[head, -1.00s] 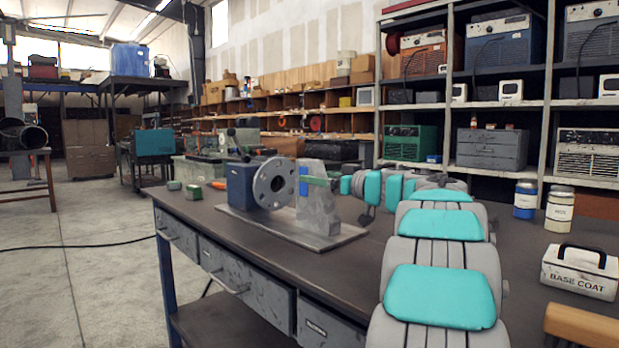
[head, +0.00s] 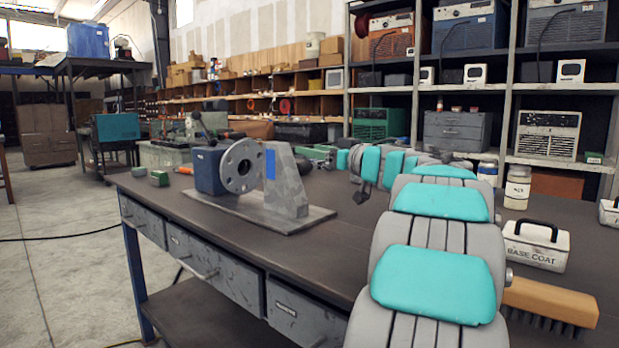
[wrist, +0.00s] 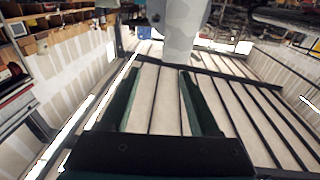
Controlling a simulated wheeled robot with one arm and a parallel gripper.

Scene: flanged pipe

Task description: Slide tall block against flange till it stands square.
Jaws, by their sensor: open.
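The tall block (head: 288,184), mottled grey with a blue patch, stands upright on a grey plate (head: 225,211) on the bench. The grey bolt-holed flange (head: 242,166), on a blue body (head: 208,170), is just left of it. Their edges meet in the head view; I cannot tell whether they touch or whether the block is square. My gripper (head: 318,153) is just right of and behind the block, apart from it. In the wrist view its dark green fingers (wrist: 160,98) are spread, with nothing between them. A pale mottled upright beyond them may be the block.
The workbench (head: 150,195) has clear top in front of the plate. Small green blocks (head: 159,178) lie at its left end. A BASE COAT box (head: 535,246), a jar (head: 517,187) and a brush (head: 550,302) are on the right. Shelving stands behind.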

